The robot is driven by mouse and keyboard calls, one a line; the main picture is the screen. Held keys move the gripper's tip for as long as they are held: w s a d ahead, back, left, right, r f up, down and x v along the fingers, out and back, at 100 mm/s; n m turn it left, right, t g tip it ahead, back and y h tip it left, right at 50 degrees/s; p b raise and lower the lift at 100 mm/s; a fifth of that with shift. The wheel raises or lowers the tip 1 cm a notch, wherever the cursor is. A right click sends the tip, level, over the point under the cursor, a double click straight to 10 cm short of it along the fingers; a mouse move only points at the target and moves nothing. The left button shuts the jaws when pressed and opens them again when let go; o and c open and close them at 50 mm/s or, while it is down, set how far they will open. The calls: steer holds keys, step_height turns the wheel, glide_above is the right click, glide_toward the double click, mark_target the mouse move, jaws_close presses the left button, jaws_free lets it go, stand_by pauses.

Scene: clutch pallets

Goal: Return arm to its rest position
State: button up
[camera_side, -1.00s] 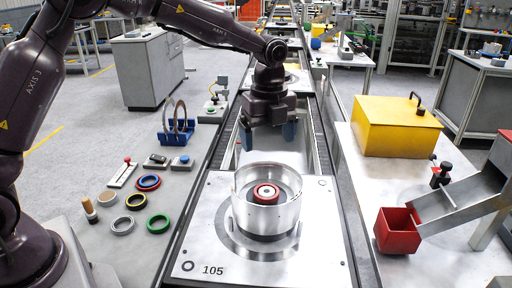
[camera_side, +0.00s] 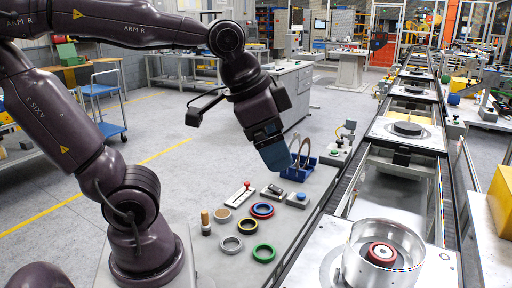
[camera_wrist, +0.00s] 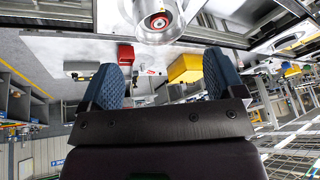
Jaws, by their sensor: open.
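My gripper (camera_side: 277,160) hangs tilted in the side view, over the grey bench and in front of the blue stand. In the wrist view my gripper (camera_wrist: 164,85) has its two blue fingers wide apart with nothing between them. The metal clutch housing (camera_side: 382,256) sits on the near pallet (camera_side: 323,262), with a red-ringed hub (camera_side: 382,253) inside it. The housing also shows at the top of the wrist view (camera_wrist: 158,32), beyond my fingers. My gripper is well to the left of it and touches nothing that I can see.
The bench (camera_side: 205,262) holds several coloured rings, including a green ring (camera_side: 264,253), a wooden-handled tool (camera_side: 205,222) and a red-handled lever (camera_side: 240,194). The blue stand (camera_side: 303,168) holds upright rings close behind my gripper. Another pallet (camera_side: 377,130) is farther up the conveyor. Open floor lies left.

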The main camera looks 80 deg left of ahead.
steer(key=s+n, duration=0.1)
steer(key=s+f+n, duration=0.1)
steer(key=shift+s+a+t, duration=0.1)
steer(key=shift+s+t, duration=0.2)
steer(key=shift+s, duration=0.1)
